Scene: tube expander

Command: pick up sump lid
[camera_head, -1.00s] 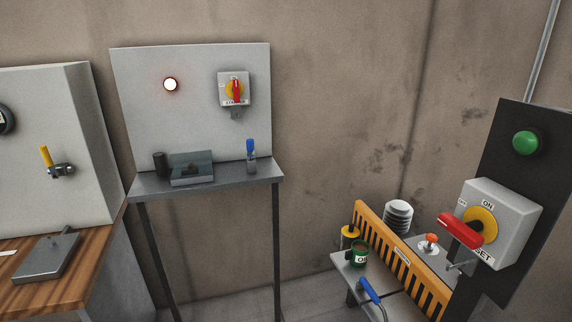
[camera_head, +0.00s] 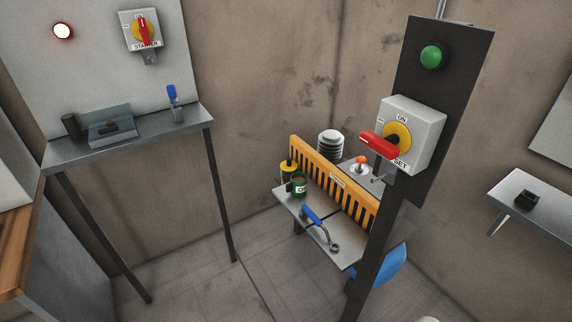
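No part that I can surely name as the sump lid shows now. A grey box-like block with a small dark piece on top (camera_head: 111,127) sits on the narrow metal shelf table (camera_head: 150,134) at the left; I cannot tell whether it has a lid. My gripper is not in view, so its state and its place relative to the lid are hidden.
A machine with an orange slotted guard (camera_head: 334,181) stands at the centre right. A green can (camera_head: 299,186) and a blue-handled tool (camera_head: 318,224) lie on its plate. A dark post (camera_head: 384,250) carries a red-handled switch (camera_head: 380,144). Floor (camera_head: 195,285) between table and machine is clear.

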